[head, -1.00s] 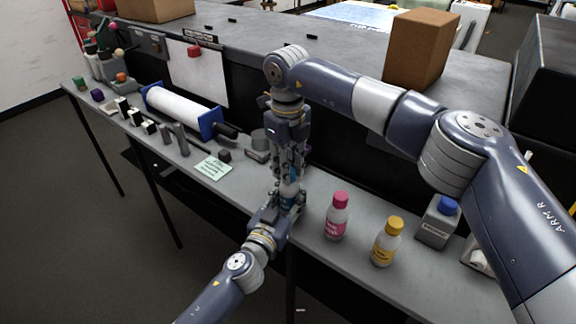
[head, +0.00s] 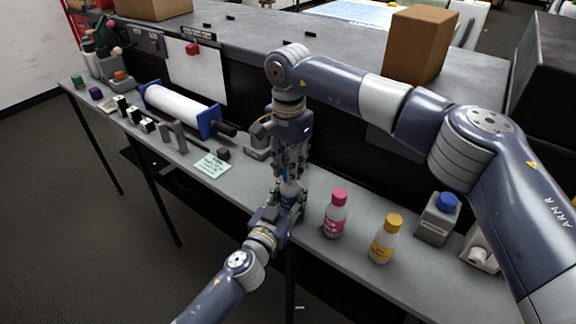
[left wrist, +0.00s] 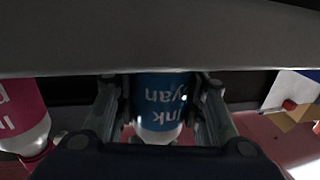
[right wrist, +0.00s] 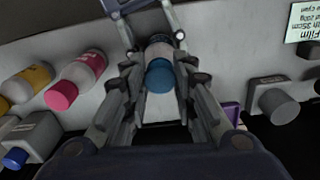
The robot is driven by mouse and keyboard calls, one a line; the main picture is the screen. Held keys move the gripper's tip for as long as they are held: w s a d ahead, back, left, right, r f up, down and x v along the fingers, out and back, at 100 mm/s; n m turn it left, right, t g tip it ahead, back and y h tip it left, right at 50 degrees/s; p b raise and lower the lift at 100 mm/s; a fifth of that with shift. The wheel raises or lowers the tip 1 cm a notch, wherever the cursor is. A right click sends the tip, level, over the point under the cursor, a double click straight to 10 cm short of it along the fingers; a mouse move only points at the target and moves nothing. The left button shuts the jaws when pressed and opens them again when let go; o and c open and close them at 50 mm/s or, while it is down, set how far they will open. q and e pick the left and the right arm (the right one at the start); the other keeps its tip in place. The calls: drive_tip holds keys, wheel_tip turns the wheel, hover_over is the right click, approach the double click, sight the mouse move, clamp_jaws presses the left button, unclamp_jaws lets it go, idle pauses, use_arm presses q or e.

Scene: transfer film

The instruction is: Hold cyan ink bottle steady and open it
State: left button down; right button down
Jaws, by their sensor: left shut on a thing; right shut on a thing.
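The cyan ink bottle (head: 288,190) stands upright at the front of the grey bench, mostly hidden by both grippers in the head view. My left gripper (head: 280,206) is shut around its body from the front. The left wrist view shows the blue label (left wrist: 161,92) between the fingers. My right gripper (head: 290,172) points straight down from above and is shut on the cap. In the right wrist view the blue cap (right wrist: 160,76) sits between the fingers, on the bottle's top; I cannot tell if it has loosened.
A magenta bottle (head: 336,214) stands close to the right, then a yellow bottle (head: 386,240) and a grey container with a blue cap (head: 437,220). A green note (head: 212,166) and a film roll (head: 180,107) lie to the left. A cardboard box (head: 416,48) stands behind my right arm.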

use_arm(q)
drive_tip(key=shift+f, duration=0.1)
use_arm(e)
drive_tip(key=n, duration=0.4)
drive_tip(key=shift+s+d, duration=0.1)
use_arm(q)
drive_tip(key=shift+w+a, duration=0.1)
drive_tip(key=shift+a, duration=0.05)
use_arm(e)
drive_tip(key=shift+d+n, duration=0.25)
drive_tip(key=shift+n, duration=0.85)
drive_tip(key=shift+w+d, duration=0.1)
drive_tip(key=shift+w, duration=0.1)
drive_tip(key=c, duration=1.3)
unclamp_jaws()
